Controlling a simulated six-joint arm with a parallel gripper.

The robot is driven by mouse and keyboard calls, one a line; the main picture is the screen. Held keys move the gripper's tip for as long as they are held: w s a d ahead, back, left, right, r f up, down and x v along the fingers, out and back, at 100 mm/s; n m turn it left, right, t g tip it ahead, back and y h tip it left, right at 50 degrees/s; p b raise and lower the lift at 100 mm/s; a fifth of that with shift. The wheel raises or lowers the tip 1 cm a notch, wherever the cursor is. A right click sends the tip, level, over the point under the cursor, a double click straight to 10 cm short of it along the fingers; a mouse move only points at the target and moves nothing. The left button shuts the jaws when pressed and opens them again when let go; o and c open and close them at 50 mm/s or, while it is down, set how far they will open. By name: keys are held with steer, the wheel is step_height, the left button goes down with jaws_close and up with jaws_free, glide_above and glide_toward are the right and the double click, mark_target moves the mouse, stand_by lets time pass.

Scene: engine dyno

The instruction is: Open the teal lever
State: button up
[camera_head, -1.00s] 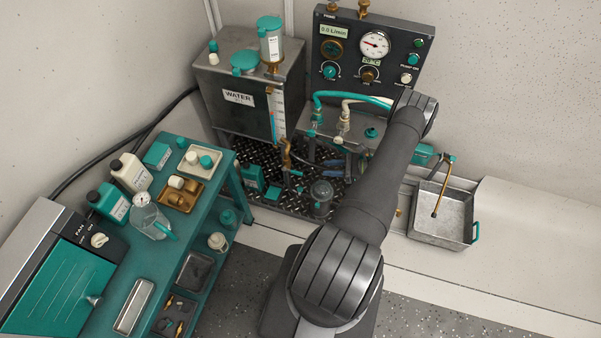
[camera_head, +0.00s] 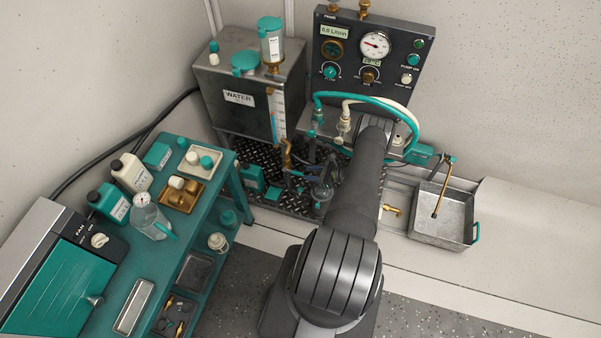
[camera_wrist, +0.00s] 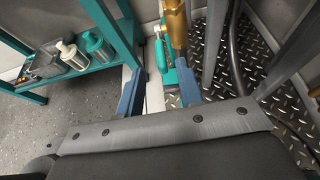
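The teal lever (camera_wrist: 161,55) hangs beside a brass valve body (camera_wrist: 176,28) in the wrist view. In the head view the brass valve (camera_head: 286,155) stands upright in front of the water tank, with a small teal piece (camera_head: 296,173) at its lower right. My gripper (camera_wrist: 161,68) is open, with its two blue fingers spread. The lever shows in the gap between the fingertips, nothing visibly gripped. Whether a finger touches it I cannot tell. In the head view my gripper is small and hard to make out among dark parts near the valve.
A teal cart (camera_head: 228,185) with bottles and trays stands left of the valve. The steel water tank (camera_head: 245,85) is behind it. Hoses (camera_head: 372,100) arch over a metal box at right. A teal object (camera_wrist: 187,85) lies behind the right finger on dark tread plate (camera_wrist: 215,65).

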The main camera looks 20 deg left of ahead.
mark_target(301, 173)
steer(key=x, duration=0.5)
steer(key=shift+a, duration=0.2)
jaws_close()
